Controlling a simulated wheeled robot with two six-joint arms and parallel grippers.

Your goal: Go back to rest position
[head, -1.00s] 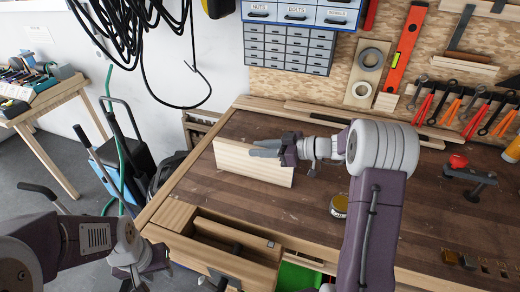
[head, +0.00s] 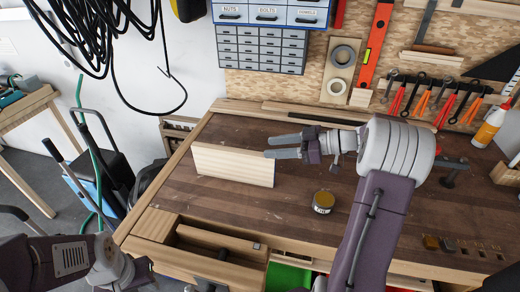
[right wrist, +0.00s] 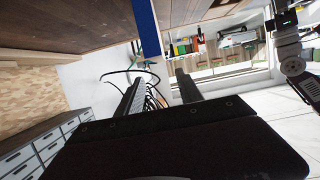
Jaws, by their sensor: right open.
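My right gripper (head: 285,147) is open and empty over the workbench. Its two fingers point left, with their tips overlapping the right edge of a pale wooden board (head: 230,166) in the head view. The board stands on its long edge on the bench; I cannot tell whether the fingers touch it. The right wrist view shows the two dark fingers (right wrist: 158,95) apart with nothing between them. My left arm's wrist (head: 110,262) shows at the lower left of the head view; its jaws are not clear.
A hand truck (head: 95,165) stands left of the bench.

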